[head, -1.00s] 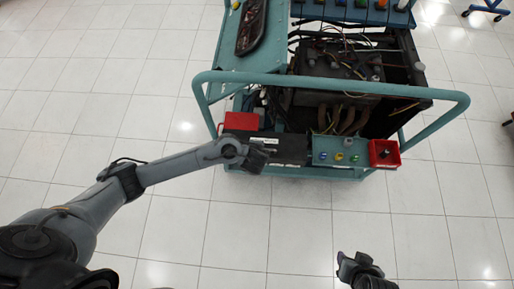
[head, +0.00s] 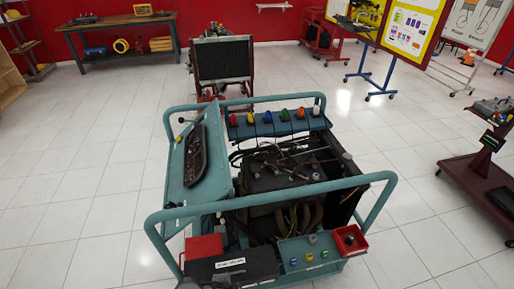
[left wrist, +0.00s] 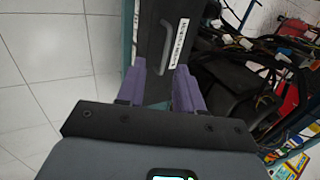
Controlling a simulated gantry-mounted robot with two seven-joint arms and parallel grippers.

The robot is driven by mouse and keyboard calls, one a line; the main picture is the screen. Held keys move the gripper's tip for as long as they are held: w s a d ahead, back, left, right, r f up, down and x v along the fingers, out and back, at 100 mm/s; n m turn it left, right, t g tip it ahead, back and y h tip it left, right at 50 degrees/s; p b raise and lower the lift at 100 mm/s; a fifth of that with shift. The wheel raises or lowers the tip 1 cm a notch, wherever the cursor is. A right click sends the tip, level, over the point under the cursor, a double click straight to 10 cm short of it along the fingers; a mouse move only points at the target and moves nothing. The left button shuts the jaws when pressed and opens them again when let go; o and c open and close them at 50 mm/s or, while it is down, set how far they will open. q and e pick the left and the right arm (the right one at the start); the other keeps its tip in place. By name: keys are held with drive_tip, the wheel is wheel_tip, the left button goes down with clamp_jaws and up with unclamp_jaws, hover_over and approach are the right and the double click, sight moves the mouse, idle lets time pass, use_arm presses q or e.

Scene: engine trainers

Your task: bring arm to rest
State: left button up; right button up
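My left gripper (left wrist: 160,72) shows in the left wrist view with two purple fingers apart and nothing held between them. Beyond the fingers is a dark box with a white label (left wrist: 176,43); I cannot tell whether they touch it. The same black labelled box (head: 232,267) is at the front of the teal engine trainer (head: 160,219) in the head view. A small dark shape at the bottom edge there may be part of my left arm. My right arm and gripper are not in view.
A red box (head: 204,246) and a red switch box (head: 350,240) sit on the trainer's front. Teal rails surround the engine. A dark red cart (head: 480,180) stands at right, a workbench (head: 125,22) at the back left. Tiled floor is clear at left.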

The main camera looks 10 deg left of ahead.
use_arm(q)
drive_tip(key=s+d+f+g+h, duration=0.1)
drive_tip(key=s+d+f+g, duration=0.15)
drive_tip(key=s+f, duration=0.45)
drive_tip(key=s+d+r+n+h, duration=0.25)
drive_tip(key=s+r+n, duration=0.3)
drive_tip(key=s, duration=0.55)
drive_tip(key=a+r+n+y, duration=0.1)
drive_tip(key=a+r+n, duration=0.5)
drive_tip(key=a+r, duration=0.5)
wheel_tip(320, 180, up, 33)
drive_tip(key=w+p, duration=0.1)
drive_tip(key=p, duration=3.2)
drive_tip(key=shift+d+f+t, duration=0.2)
drive_tip(key=shift+d+t, duration=0.1)
drive_tip(key=shift+t, duration=0.15)
